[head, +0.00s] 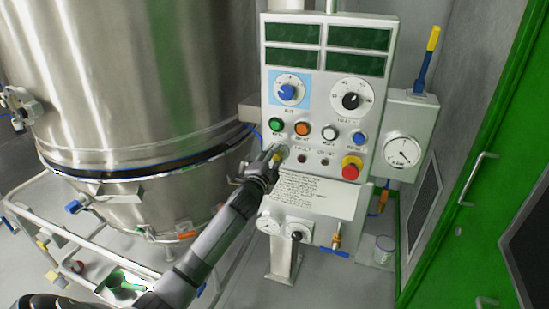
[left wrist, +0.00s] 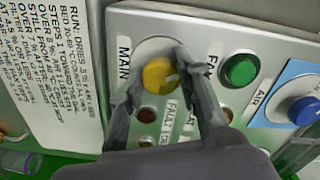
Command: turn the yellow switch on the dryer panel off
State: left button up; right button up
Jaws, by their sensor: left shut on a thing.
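The yellow switch (left wrist: 158,74) is a round knob beside the word MAIN on the dryer panel (head: 313,172). In the left wrist view a light mark shows near its right edge, close to a finger. My left gripper (head: 273,154) reaches the lower left of the panel in the head view. Its two fingers (left wrist: 156,80) are closed on the knob from both sides in the left wrist view. In the head view the gripper mostly hides the knob. My right gripper is not in view.
A green button (left wrist: 239,70) and a blue dial (left wrist: 303,110) sit near the knob. A red emergency button (head: 351,168) is on the panel's lower right. A steel vessel (head: 120,75) stands left, a green door frame (head: 480,130) right. An instruction sheet (head: 310,195) lies below.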

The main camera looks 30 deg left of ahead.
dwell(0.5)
pick_arm(q)
jog(key=o, duration=1.1)
jog(key=shift+o, duration=0.2)
jog(key=v, duration=1.2)
jog(key=shift+f, duration=0.1)
